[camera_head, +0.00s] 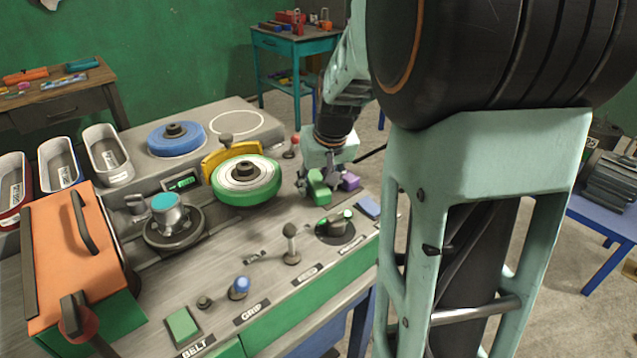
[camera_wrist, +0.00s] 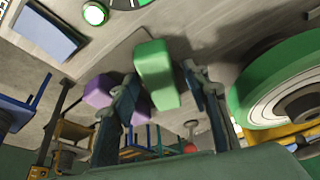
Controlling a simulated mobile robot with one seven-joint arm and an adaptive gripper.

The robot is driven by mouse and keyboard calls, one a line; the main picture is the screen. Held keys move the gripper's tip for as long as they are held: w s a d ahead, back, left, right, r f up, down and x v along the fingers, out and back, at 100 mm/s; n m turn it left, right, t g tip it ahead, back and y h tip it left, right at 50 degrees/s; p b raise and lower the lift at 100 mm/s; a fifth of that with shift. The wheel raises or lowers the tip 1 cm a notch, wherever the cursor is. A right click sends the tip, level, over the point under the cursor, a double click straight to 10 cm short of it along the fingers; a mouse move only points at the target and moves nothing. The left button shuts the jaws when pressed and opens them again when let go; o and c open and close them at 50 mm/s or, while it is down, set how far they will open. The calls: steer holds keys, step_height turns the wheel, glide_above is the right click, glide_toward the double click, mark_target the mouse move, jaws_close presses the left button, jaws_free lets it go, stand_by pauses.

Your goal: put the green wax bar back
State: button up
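The green wax bar (camera_head: 319,188) is at the right end of the grey workbench, below my gripper (camera_head: 320,182). In the wrist view the green wax bar (camera_wrist: 155,75) lies between the two fingers of my gripper (camera_wrist: 160,80). A narrow gap shows between the bar and the right finger; the left finger is very close to it, and contact there is unclear. The fingers look open around the bar. I cannot tell whether its underside rests on the bench. A purple bar (camera_head: 350,181) is beside it, partly behind the left finger in the wrist view (camera_wrist: 103,90).
A green-rimmed wheel (camera_head: 246,181) stands close to the left of my gripper. A blue block (camera_head: 368,207) lies near the bench's right edge. A dark dial (camera_head: 335,228) and knobs are in front. A blue wheel (camera_head: 176,139) and an orange box (camera_head: 85,255) are farther left.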

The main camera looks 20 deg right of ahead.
steer(key=shift+r, duration=0.25)
steer(key=p+v, duration=0.7)
steer(key=v, duration=0.5)
